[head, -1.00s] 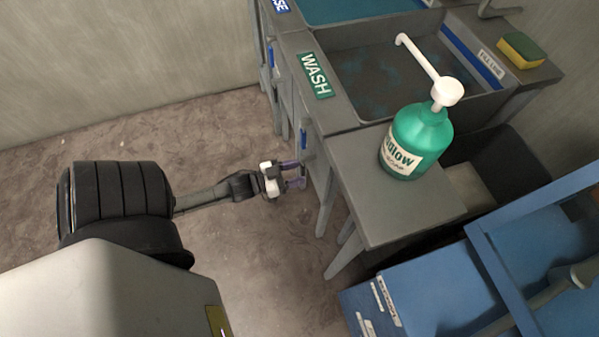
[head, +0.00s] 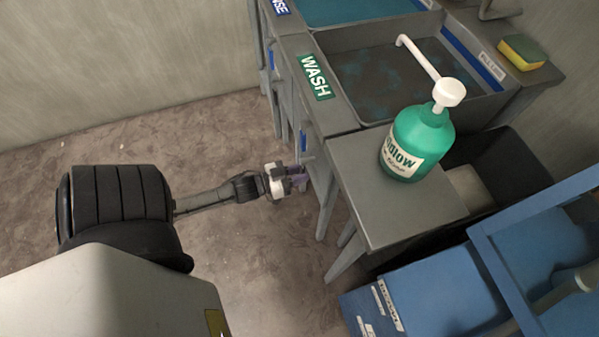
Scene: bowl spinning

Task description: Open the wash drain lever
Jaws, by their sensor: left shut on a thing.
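The wash sink (head: 345,110) has a green WASH label on its front rim. A small blue lever part (head: 303,141) shows on the sink's front below that label. My left gripper (head: 299,177) reaches in from the left, right at the sink's front just below the blue part. Its purple fingers are shut on the wash drain lever; the gripped part is mostly hidden by the fingers and is small in this view. My right gripper is not in view.
A green soap pump bottle (head: 408,135) stands on the grey side counter (head: 400,210). A yellow-green sponge (head: 521,50) lies at the back right. A blue cart (head: 440,300) is at the lower right. The floor (head: 240,250) left of the counter is clear.

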